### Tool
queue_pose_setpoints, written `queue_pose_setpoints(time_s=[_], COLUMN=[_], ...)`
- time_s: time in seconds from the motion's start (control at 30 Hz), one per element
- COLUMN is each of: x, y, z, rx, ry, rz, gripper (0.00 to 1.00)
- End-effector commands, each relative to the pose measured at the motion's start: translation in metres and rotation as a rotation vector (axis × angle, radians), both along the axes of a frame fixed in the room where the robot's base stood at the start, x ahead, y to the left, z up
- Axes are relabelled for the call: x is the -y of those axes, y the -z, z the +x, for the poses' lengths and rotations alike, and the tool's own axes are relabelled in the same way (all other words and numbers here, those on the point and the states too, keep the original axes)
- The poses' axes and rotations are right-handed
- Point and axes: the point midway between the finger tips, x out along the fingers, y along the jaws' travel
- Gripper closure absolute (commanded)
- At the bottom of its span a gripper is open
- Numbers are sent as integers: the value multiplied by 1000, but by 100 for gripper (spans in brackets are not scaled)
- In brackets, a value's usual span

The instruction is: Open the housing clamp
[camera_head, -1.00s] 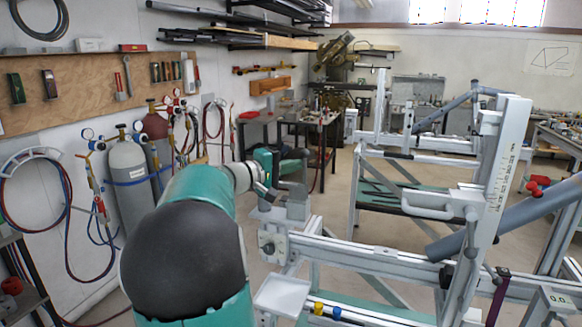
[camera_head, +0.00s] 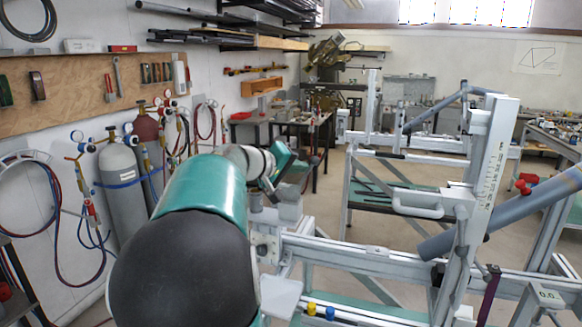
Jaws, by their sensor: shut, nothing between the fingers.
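My gripper (camera_head: 270,184) is at the end of my teal and white arm, close above the left end of the jig's rail. It is small and dark here, shut, with nothing seen in it. The grey block that looks like the housing clamp (camera_head: 290,207) stands on the left end of the rail, just below and right of my gripper. I cannot tell whether they touch. The clamp's lever is not clear, and I cannot tell whether the clamp is open or shut. My arm hides part of this area.
The frame jig's pale rail (camera_head: 370,262) runs right to an upright post (camera_head: 490,165) with a handle. A grey tube (camera_head: 500,215) slants across on the right. A white tray (camera_head: 280,297) hangs below the clamp. Gas cylinders (camera_head: 120,180) stand left by the wall.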

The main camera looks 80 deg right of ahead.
Motion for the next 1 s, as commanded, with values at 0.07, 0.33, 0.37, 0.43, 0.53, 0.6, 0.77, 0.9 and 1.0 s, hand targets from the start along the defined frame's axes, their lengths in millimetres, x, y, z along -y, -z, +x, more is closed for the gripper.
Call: queue_pose_setpoints(time_s=[0.07, 0.33, 0.37, 0.43, 0.53, 0.6, 0.77, 0.9, 1.0], x=[-1, -3, -3, -3, -4, -4, -4, -5, -5], y=[1, 9, 10, 12, 17, 20, 26, 31, 32], z=[-7, -27, -29, -33, -39, -42, -47, -50, -52], rx=[76, 331, 359, 425, 509, 564, 668, 661, 660], ry=[2, 2, 2, 3, 2, 1, 1, 1, 0], rz=[-8, -31, -34, -41, -48, -53, -62, -61, -61], gripper=[100, 100, 100, 100, 100, 100, 100, 100, 100])
